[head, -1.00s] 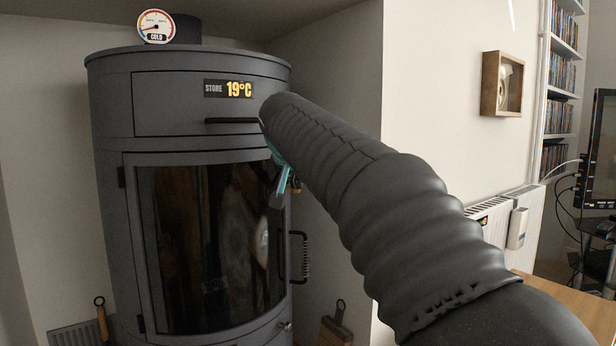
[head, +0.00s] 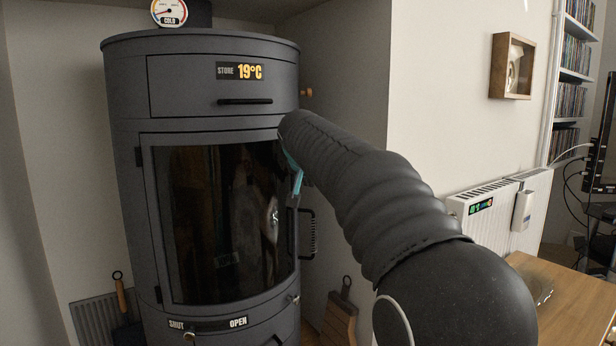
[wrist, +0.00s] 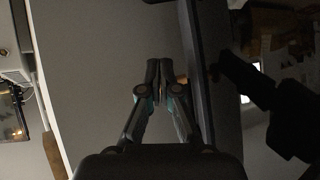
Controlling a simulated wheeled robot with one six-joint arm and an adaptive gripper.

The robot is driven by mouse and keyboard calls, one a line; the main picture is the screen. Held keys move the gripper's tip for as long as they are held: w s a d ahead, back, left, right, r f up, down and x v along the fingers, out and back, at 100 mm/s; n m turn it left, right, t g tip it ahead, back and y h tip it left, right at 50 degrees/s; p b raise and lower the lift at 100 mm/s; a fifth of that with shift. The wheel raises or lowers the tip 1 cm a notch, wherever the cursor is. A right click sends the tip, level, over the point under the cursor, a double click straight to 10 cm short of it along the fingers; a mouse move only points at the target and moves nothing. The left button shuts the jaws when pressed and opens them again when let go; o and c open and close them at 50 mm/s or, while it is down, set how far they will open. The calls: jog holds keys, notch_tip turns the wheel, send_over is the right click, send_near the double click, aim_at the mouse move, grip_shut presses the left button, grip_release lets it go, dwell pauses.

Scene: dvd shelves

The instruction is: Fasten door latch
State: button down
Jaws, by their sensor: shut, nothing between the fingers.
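The dark grey stove (head: 125,200) stands in the alcove, with a curved glass door (head: 215,225). The door looks closed or nearly so; I cannot tell whether a gap remains at its right edge. A dark upright bar (head: 293,232) and a coiled handle (head: 308,235) are at the door's right side. I cannot tell which part is the latch. My gripper (wrist: 160,68) is shut and empty, its fingers together beside a dark upright edge in the wrist view. In the head view my arm hides most of it; a teal part shows near the door's upper right.
A drawer with a handle (head: 245,101) is above the door. A slider plate marked SHUT and OPEN (head: 208,324) is below it. A wall corner and a radiator (head: 485,210) are at right. A wooden table (head: 565,300) is at lower right.

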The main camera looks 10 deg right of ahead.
jog(key=shift+w+d+f, duration=0.15)
jog(key=shift+w, duration=0.1)
dwell(0.3)
jog(key=s+a+f+b, duration=0.2)
jog(key=s+a+f, duration=0.1)
jog(key=s, duration=0.9)
jog(key=shift+s+f, duration=0.15)
jog(key=shift+s, duration=0.05)
dwell(0.3)
